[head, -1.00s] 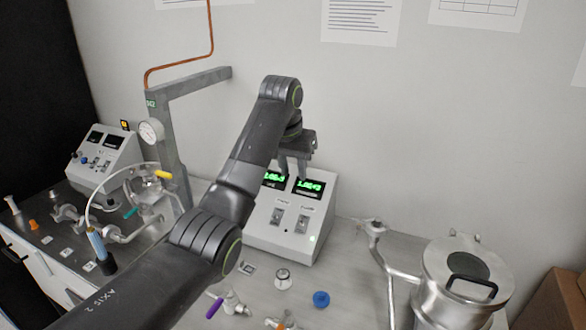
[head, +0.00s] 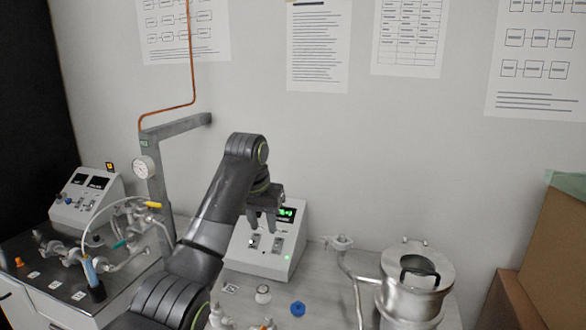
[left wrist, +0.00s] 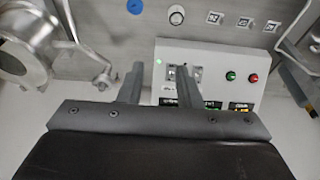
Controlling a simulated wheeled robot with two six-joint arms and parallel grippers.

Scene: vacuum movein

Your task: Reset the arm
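My left gripper (head: 262,226) is dark grey, points down, and appears in front of the upper face of a white control box (head: 268,261). Its two fingers are apart with nothing between them, which the left wrist view also shows (left wrist: 160,72). The gripper hides part of the box's displays; one green display (head: 287,214) shows to its right. In the left wrist view the box (left wrist: 218,62) appears beyond the fingers. I cannot tell whether the fingers touch it. My right gripper is not in view.
A blue cap (head: 297,309) lies in front of the box. Cardboard boxes (head: 545,255) stand far right.

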